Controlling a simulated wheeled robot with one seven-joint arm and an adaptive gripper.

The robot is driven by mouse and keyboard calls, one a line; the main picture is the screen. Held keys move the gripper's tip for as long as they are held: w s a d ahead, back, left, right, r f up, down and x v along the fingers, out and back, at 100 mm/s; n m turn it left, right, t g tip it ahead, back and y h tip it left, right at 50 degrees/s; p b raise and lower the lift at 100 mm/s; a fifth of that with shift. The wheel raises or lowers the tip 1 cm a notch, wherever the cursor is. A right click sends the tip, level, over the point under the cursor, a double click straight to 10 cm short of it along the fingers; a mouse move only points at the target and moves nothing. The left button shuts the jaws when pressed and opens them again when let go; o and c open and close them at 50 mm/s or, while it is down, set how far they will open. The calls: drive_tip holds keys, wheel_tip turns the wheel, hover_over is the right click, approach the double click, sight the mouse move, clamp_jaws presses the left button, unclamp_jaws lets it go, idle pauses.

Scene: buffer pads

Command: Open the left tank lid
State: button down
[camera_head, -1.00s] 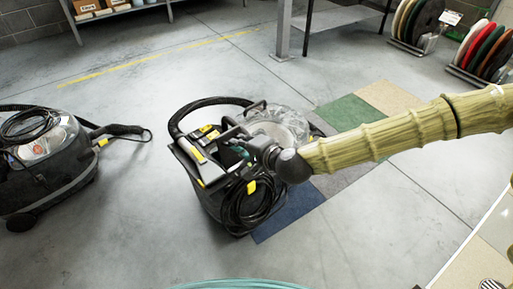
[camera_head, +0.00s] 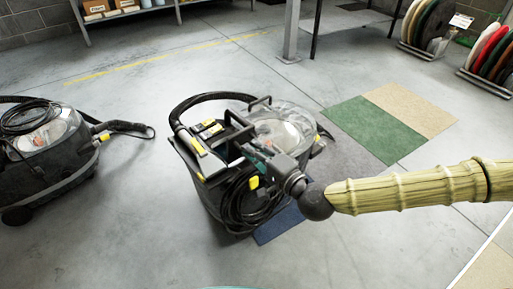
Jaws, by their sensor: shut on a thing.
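A black and grey cleaning machine (camera_head: 218,205) with yellow tabs stands in the middle of the floor. A clear round lid (camera_head: 290,118) covers the right part of its top, and a dark, open-framed part rises to the left of the lid. My gripper (camera_head: 250,148) reaches in from the right over the top, at the near left of the clear lid. It is shut on a dark part there, seemingly the tank lid's handle; the fingers blend with the black parts. A second similar machine (camera_head: 50,165) stands at the far left, apart from my gripper.
A coiled black cable (camera_head: 245,205) hangs on the middle machine's near side. Green (camera_head: 372,128), tan (camera_head: 412,108) and blue (camera_head: 280,224) floor tiles lie around it. Pad racks (camera_head: 435,28) stand at the back right. The floor at front left is clear.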

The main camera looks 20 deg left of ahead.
drive_tip(key=shift+d+f, duration=0.3)
drive_tip(key=shift+f, duration=0.25)
drive_tip(key=shift+d+f, duration=0.3)
drive_tip(key=shift+f, duration=0.25)
drive_tip(key=shift+s, duration=0.1)
drive_tip(key=c, duration=1.8)
unclamp_jaws()
drive_tip(key=shift+a+f, duration=0.1)
drive_tip(key=shift+f, duration=0.05)
drive_tip(key=shift+o, duration=1.4)
drive_tip(key=shift+a+f, duration=0.15)
drive_tip(key=shift+f, duration=0.05)
drive_tip(key=shift+o, duration=0.8)
drive_tip(key=shift+a+f, duration=0.15)
drive_tip(key=shift+a, duration=0.25)
drive_tip(key=shift+d+r, duration=0.35)
drive_tip(key=shift+d, duration=0.1)
drive_tip(key=shift+c, duration=0.8)
drive_tip(key=shift+r, duration=0.15)
